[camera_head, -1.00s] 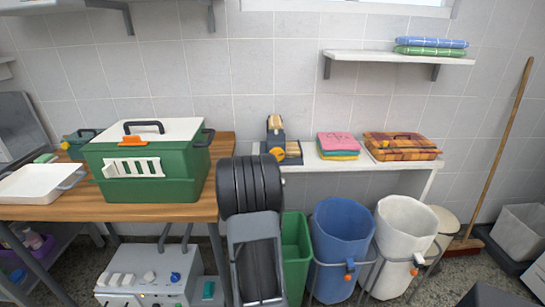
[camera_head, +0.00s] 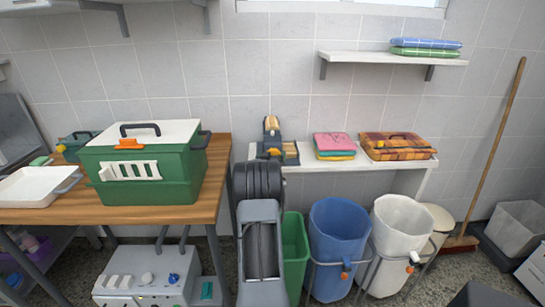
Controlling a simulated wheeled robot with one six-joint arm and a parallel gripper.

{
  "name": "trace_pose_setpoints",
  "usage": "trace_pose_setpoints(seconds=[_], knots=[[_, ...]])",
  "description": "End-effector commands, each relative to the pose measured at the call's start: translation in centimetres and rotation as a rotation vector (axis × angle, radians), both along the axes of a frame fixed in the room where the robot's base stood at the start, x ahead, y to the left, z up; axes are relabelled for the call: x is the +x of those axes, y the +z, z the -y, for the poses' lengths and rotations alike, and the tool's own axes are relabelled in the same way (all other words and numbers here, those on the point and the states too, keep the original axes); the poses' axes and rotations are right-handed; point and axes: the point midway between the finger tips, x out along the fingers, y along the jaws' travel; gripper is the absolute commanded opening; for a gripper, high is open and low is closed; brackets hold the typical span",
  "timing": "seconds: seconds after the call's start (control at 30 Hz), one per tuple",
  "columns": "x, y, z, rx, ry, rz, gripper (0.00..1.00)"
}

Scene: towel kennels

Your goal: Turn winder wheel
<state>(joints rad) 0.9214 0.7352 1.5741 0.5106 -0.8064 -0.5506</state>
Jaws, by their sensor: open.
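A small dark blue-grey device with tan, roll-like parts, which looks like the winder (camera_head: 272,137), stands at the left end of the white wall table. A tan piece (camera_head: 290,149) shows low on its right side. I cannot make out clearly which part is the wheel. My arm rises in front, just below and left of the device, and covers the table's left end. My gripper is not visible; only arm links show.
A green kennel box (camera_head: 146,178) with a white lid stands on the wooden table (camera_head: 190,213) at left. Folded towels (camera_head: 334,143) and a plaid bundle (camera_head: 398,147) lie right of the device. Green (camera_head: 294,250), blue (camera_head: 338,240) and white (camera_head: 402,240) bins stand below.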

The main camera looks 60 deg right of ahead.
Motion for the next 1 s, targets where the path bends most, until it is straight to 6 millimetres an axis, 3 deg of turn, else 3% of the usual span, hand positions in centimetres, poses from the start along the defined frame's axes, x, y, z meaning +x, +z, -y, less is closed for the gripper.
trace_pose_setpoints(seconds=[0.37,0.87,1.0], knots=[[0.07,-0.02,0.29,0.0,0.0,0.0,0.91],[0.09,0.0,0.27,0.0,0.0,0.0,0.43],[0.09,-0.01,0.27,0.002,0.0,0.004,0.42]])
